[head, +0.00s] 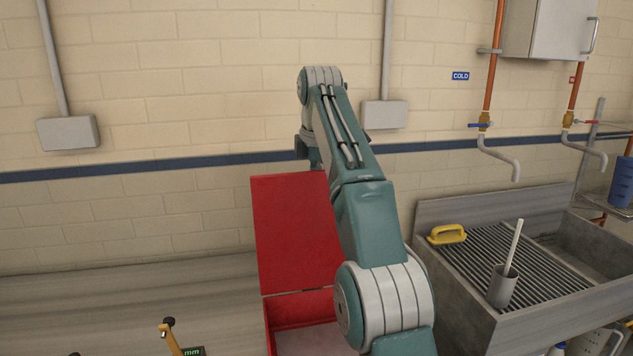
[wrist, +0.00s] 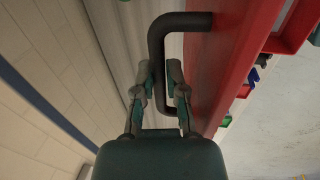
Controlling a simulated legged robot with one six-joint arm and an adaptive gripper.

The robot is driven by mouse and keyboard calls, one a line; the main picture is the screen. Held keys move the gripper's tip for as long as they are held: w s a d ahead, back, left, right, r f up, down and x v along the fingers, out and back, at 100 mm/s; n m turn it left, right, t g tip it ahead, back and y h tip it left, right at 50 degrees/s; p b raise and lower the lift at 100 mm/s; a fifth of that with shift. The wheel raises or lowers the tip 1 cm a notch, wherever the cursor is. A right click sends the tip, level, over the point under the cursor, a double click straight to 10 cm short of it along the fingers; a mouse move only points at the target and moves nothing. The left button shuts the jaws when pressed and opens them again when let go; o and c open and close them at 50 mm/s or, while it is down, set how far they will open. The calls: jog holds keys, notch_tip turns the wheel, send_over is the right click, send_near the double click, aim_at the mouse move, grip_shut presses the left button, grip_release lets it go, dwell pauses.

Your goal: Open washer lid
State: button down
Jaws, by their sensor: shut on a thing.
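The washer is a red box (head: 300,308) with a pale inside, low in the middle of the head view. Its red lid (head: 290,235) stands raised, nearly upright, at the back of the box. In the wrist view the red lid (wrist: 213,60) shows with a dark bent bar handle (wrist: 158,40) on it. My gripper (wrist: 163,80) is shut on this handle, with its fingers on either side of the bar. In the head view my arm covers the right part of the lid and box, and my gripper is hidden.
A yellow-handled tool (head: 171,338) lies at the front left. The brick wall is close behind; the grey surface at left looks mostly clear.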

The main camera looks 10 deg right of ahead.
jog(key=shift+w+f, duration=0.1)
jog(key=shift+f, duration=0.05)
jog(key=c, duration=0.7)
grip_release()
jog(key=shift+a, duration=0.2)
jog(key=shift+s+r, duration=0.2)
